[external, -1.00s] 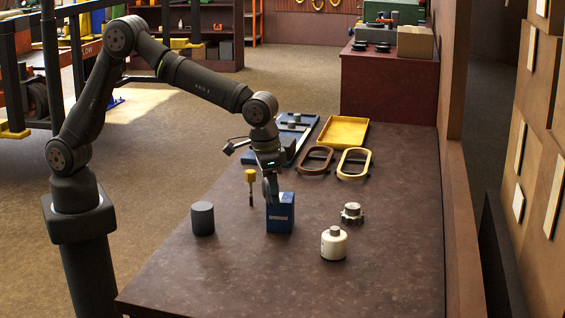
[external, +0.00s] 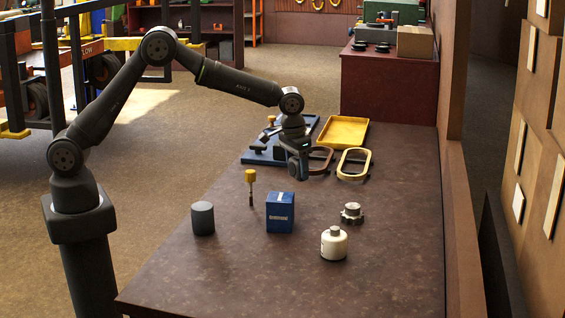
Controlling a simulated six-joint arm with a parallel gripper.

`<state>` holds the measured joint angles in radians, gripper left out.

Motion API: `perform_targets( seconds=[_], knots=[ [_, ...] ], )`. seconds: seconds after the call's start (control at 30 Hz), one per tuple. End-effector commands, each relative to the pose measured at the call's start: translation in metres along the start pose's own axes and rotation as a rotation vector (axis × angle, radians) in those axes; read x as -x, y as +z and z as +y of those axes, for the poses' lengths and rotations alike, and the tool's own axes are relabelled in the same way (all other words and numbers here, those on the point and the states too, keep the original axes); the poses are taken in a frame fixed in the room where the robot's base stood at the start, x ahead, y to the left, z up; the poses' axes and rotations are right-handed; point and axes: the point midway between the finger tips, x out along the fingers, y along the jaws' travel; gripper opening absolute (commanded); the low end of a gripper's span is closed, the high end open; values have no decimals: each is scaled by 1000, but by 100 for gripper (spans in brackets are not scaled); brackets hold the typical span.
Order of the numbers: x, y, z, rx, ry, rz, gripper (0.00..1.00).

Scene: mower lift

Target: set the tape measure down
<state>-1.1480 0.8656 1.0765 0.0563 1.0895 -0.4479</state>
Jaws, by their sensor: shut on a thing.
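My gripper (external: 298,174) hangs pointing down over the far half of the table, in front of the brown oval ring. It is shut on a small dark, greyish thing, the tape measure (external: 298,166). The fingers and wrist hide most of it, so its shape and markings are hard to make out. It appears to be above the table top (external: 380,215), but I cannot tell the exact gap.
Near my gripper are a brown oval ring (external: 321,158), a tan oval ring (external: 354,163), a yellow tray (external: 343,132) and a blue tray (external: 258,155). Closer stand a blue box (external: 280,213), grey cylinder (external: 203,218), yellow-topped tool (external: 251,177), metal knob (external: 352,213) and white bottle (external: 334,243).

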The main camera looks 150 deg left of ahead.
Motion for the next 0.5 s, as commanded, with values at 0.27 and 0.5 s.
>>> perform_targets(
  seconds=[0.27,0.5],
  knots=[
    [-20,-21,-17,-1,0,1,27],
    [-49,-18,-17,-2,0,-1,27]
  ],
)
